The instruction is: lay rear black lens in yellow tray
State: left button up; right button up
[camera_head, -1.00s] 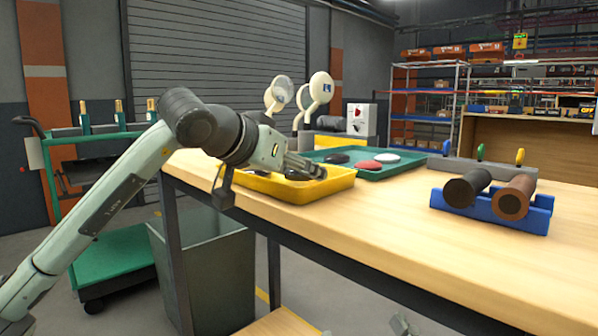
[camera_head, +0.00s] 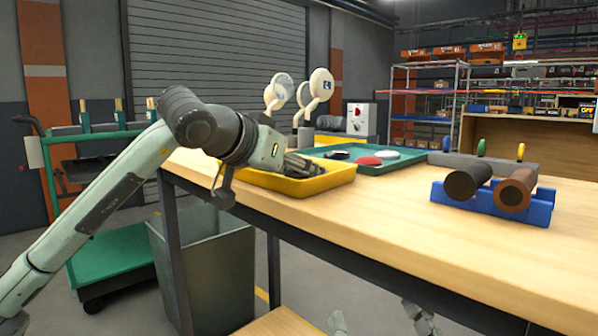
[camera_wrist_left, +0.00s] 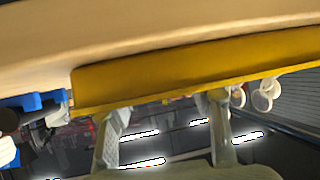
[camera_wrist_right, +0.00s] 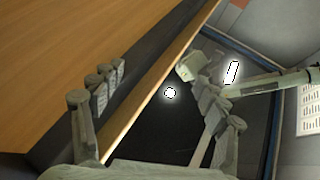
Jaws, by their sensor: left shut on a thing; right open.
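The yellow tray (camera_head: 325,183) sits on the near left part of the bench. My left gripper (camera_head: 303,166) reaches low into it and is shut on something. In the left wrist view the tray wall (camera_wrist_left: 150,72) covers the fingertips (camera_wrist_left: 165,105), so the held thing is hidden. I cannot tell whether it touches the tray floor. One black lens (camera_head: 337,155) lies in the green tray (camera_head: 405,162) behind, near a red lens (camera_head: 368,161) and a white lens (camera_head: 387,154). My right gripper (camera_head: 381,319) is open and empty, low in front of the bench.
A blue rack (camera_head: 490,205) with dark and brown cylinders stands at the right. Cream round-headed stands (camera_head: 320,85) rise behind the yellow tray. The bench top (camera_head: 400,210) is clear between tray and rack. A grey bin (camera_head: 205,260) stands below the bench's left end.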

pick_arm(q)
jog(key=shift+f, duration=0.1)
jog(key=o, duration=1.1)
jog(key=shift+c, duration=0.2)
pick_arm(e)
jog(key=shift+r, duration=0.15)
pick_arm(q)
jog(key=shift+r+p, duration=0.2)
jog(key=shift+p, duration=0.1)
jog(key=shift+s+a+r+p, duration=0.1)
jog(key=shift+s+r+p, duration=0.1)
jog(key=shift+r, duration=0.15)
jog(key=shift+s+a+r+p, duration=0.1)
jog(key=shift+r+p, duration=0.1)
jog(key=shift+r, duration=0.1)
jog(key=v, duration=1.1)
pick_arm(e)
jog(key=f, duration=0.1)
jog(key=f+g, duration=0.2)
jog(key=shift+w+a+f, duration=0.1)
jog(key=shift+w+a, duration=0.3)
pick_arm(q)
jog(key=shift+s+a, duration=0.1)
jog(key=shift+a, duration=0.05)
pick_arm(e)
jog(key=shift+f+g, duration=0.1)
jog(key=shift+g, duration=0.2)
